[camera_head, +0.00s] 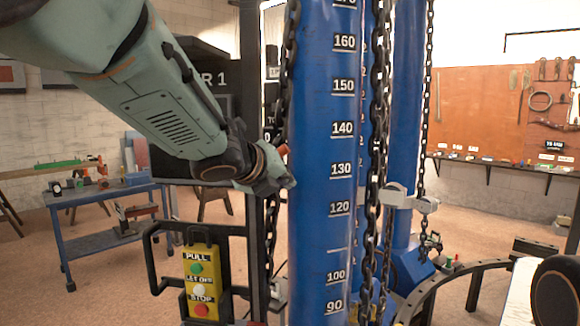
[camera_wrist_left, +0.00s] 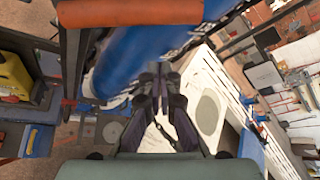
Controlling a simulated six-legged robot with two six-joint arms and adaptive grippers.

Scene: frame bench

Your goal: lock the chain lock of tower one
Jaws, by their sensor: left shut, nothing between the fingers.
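Tower one's blue column (camera_head: 318,215) with white height numbers stands upright in the middle. A dark chain (camera_head: 290,50) hangs along its left side, and another chain (camera_head: 378,110) hangs at its right. My left gripper (camera_head: 283,182) is in front of the column's left edge, beside the left chain, shut and empty. In the left wrist view the fingers (camera_wrist_left: 160,72) are together below the blue column (camera_wrist_left: 150,50). A small orange-red tip (camera_head: 283,149) shows just above the gripper; an orange bar (camera_wrist_left: 130,12) crosses the wrist view's top. I cannot tell whether these are the chain lock. My right gripper is not in view.
A yellow control box (camera_head: 201,283) with PULL, LET OFF and STOP buttons hangs at the lower left in a dark frame. A blue workbench (camera_head: 105,190) stands behind it. More blue columns (camera_head: 405,90) stand at the right, with a curved dark frame (camera_head: 450,285) below.

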